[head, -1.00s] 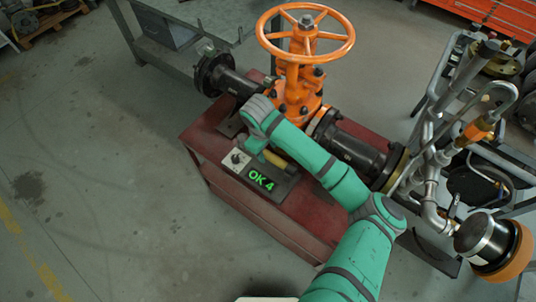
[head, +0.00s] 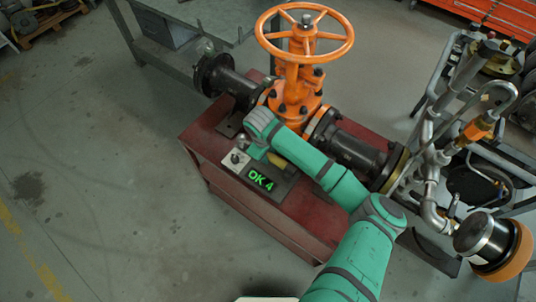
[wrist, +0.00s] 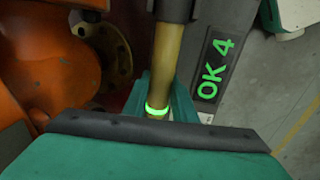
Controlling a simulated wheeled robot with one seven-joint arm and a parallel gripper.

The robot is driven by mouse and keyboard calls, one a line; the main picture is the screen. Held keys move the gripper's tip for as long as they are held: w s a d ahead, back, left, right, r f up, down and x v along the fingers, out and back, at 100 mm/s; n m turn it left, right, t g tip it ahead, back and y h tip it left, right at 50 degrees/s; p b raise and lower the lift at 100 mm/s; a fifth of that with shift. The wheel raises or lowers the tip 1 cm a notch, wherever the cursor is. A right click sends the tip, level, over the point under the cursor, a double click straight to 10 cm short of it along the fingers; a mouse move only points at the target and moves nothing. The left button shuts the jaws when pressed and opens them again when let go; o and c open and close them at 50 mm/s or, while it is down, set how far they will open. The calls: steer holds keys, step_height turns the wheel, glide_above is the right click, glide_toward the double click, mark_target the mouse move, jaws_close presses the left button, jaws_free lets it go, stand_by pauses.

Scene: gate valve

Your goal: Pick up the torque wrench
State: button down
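The torque wrench shows as a yellow-brown handle (wrist: 166,60) with a glowing green ring and a dark part at the top edge of the wrist view. In the head view its yellow handle (head: 277,160) lies on the grey tester with the "OK 4" display (head: 261,180), partly hidden by my arm. My gripper (wrist: 163,85) is at the handle, with a teal finger close along each side of it. I cannot tell whether the fingers press on it. The fingertips are mostly hidden in the head view.
An orange gate valve with a handwheel (head: 305,36) stands right beside my arm. Dark pipe flanges (head: 345,145) run along the red bench (head: 210,150). A rack with pipes (head: 440,150) stands at the right. The floor at the left is clear.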

steer(key=shift+r, duration=0.2)
steer(key=shift+r, duration=0.25)
step_height(320, 180, up, 2)
steer(key=shift+r, duration=0.1)
steer(key=s+a+r, duration=0.3)
steer(key=s+r, duration=1)
steer(key=shift+s+a+r, duration=0.15)
steer(key=shift+s+r, duration=0.1)
steer(key=shift+s, duration=0.05)
stand_by(0.3)
